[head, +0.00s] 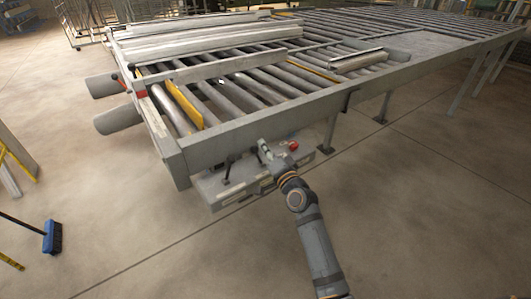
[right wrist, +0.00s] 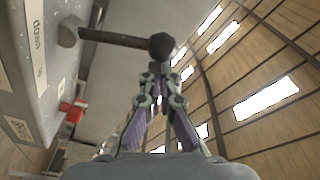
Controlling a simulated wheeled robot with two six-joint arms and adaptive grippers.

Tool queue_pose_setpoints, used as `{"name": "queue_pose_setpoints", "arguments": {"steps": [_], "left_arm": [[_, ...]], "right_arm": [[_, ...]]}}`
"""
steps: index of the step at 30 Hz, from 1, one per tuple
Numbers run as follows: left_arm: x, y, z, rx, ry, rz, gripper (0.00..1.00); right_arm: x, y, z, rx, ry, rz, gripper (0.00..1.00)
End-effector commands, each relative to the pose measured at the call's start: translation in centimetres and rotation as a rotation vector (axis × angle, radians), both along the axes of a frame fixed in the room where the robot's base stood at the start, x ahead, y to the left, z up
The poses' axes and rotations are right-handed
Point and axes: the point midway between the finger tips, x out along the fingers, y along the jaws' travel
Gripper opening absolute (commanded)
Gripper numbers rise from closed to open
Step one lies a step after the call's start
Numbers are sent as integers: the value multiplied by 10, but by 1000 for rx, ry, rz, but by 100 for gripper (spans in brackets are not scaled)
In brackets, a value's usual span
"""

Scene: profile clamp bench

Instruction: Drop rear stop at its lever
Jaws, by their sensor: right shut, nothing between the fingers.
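My right gripper (head: 264,147) is at the control box (head: 222,196) under the near edge of the roller bench. In the right wrist view its fingers (right wrist: 158,72) are shut and empty, with the tips just below the dark ball knob (right wrist: 161,46) of a lever (right wrist: 112,38). I cannot tell whether tips and knob touch. The lever sticks out sideways from a grey panel (right wrist: 22,60) with a label reading "down". In the head view a dark lever (head: 227,168) shows left of the gripper. A yellow bar (head: 187,106) stands among the rollers. My left gripper is out of view.
A red button (head: 293,145) sits on the box just right of the gripper; it also shows in the right wrist view (right wrist: 72,111). Grey profiles (head: 200,45) lie on the bench (head: 260,122). A blue broom (head: 52,237) is at the left. The floor in front is clear.

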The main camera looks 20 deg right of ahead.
Motion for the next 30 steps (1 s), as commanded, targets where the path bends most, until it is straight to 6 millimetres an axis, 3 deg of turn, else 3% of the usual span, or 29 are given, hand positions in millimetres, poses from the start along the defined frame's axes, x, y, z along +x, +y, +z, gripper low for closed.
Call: {"name": "queue_pose_setpoints", "arguments": {"steps": [25, 30], "left_arm": [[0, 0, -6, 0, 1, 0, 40], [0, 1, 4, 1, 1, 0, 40]], "right_arm": [[0, 0, -1, 6, 4, 1, 0], [5, -1, 11, 6, 3, 1, 0]]}}
